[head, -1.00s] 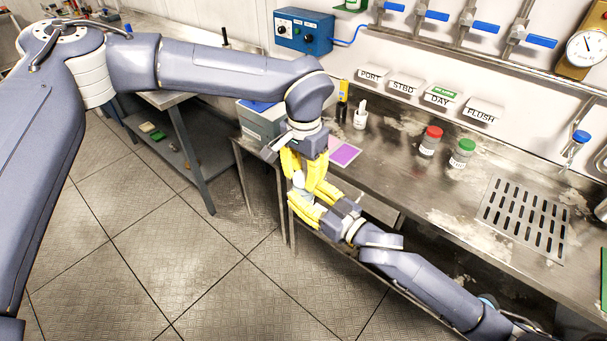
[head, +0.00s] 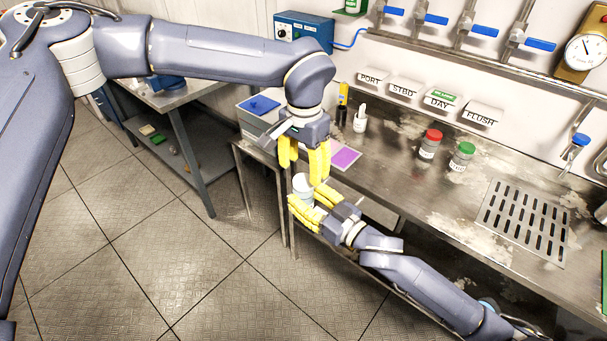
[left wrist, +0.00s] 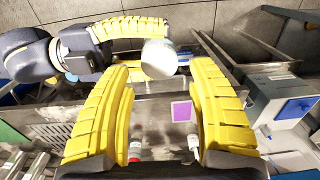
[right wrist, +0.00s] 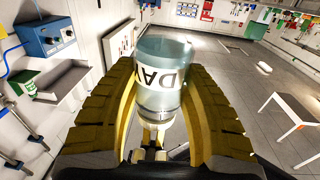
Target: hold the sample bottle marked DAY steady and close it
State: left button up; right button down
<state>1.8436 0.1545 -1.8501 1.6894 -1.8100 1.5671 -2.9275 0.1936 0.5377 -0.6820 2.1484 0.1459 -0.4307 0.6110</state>
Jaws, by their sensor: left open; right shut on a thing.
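The DAY bottle (right wrist: 160,72) is clear with a pale label whose dark letters show upside down in the right wrist view. My right gripper (head: 309,203) is shut around its body, off the bench's front edge. In the head view the bottle's white top (head: 302,184) stands above the right fingers. In the left wrist view it is a pale, round, flat top (left wrist: 159,58) that looks like a lid; how tight it sits cannot be told. My left gripper (head: 303,163) points down just above the bottle, fingers open, empty and apart from it.
The steel bench (head: 400,165) carries a red-capped bottle (head: 430,145), a green-capped bottle (head: 462,156), a purple pad (head: 345,157) and a small white bottle (head: 360,118). A grey bin (head: 256,122) with a blue item stands at left. The floor in front is clear.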

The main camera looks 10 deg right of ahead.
pick_arm(q)
jog(key=shift+r, duration=0.4)
jog(key=shift+o, duration=0.5)
